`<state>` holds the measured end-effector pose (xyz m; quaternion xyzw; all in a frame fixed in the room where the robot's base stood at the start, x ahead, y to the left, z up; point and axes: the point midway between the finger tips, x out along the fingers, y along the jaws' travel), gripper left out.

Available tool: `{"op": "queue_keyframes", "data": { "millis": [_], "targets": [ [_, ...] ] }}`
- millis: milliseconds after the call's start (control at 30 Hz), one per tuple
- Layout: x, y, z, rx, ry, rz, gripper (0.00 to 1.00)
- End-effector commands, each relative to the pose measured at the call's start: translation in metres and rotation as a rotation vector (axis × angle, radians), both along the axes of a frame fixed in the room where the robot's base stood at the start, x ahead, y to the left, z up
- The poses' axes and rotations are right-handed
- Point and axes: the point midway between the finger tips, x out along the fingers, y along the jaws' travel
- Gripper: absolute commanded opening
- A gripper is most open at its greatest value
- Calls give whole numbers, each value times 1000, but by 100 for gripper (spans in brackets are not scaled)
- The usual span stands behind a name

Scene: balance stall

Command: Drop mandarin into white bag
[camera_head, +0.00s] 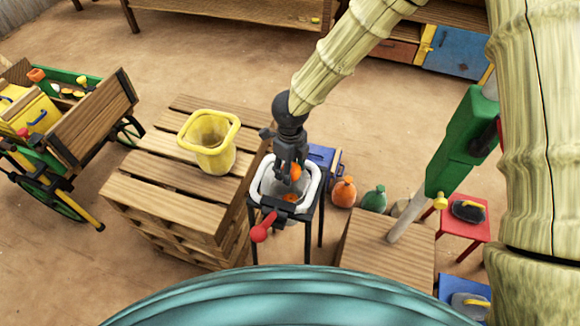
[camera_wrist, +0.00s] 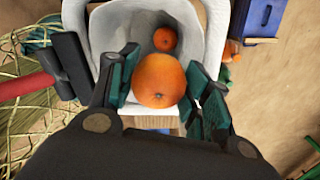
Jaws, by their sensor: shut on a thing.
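A mandarin (camera_wrist: 160,80) is held between the two fingers of my gripper (camera_wrist: 165,88); it also shows as an orange spot in the head view (camera_head: 295,172). My gripper (camera_head: 291,165) points down over the white bag (camera_head: 312,178), which hangs open in a dark stand. The held mandarin is above the bag's opening. Another orange fruit (camera_wrist: 165,39) lies inside the white bag (camera_wrist: 112,40), and it also shows low in the bag in the head view (camera_head: 290,198). The bag's near wall is partly hidden by my gripper.
A yellow bucket (camera_head: 212,140) stands on the wooden pallets (camera_head: 165,195) left of the bag. A red-knobbed lever (camera_head: 262,230) sticks out at the stand's front. Orange (camera_head: 344,191) and green (camera_head: 374,199) sacks and a wooden crate (camera_head: 385,245) are at the right.

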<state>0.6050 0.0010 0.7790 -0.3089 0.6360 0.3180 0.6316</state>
Motion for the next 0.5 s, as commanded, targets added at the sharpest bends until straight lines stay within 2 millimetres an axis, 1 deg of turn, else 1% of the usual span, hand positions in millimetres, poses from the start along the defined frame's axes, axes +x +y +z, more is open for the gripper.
{"op": "queue_keyframes", "data": {
  "millis": [33,200,500],
  "targets": [
    [0,0,-10,-1,-1,1,24],
    [0,0,-19,-1,-1,1,24],
    [0,0,-20,-1,-1,1,24]
  ]
}}
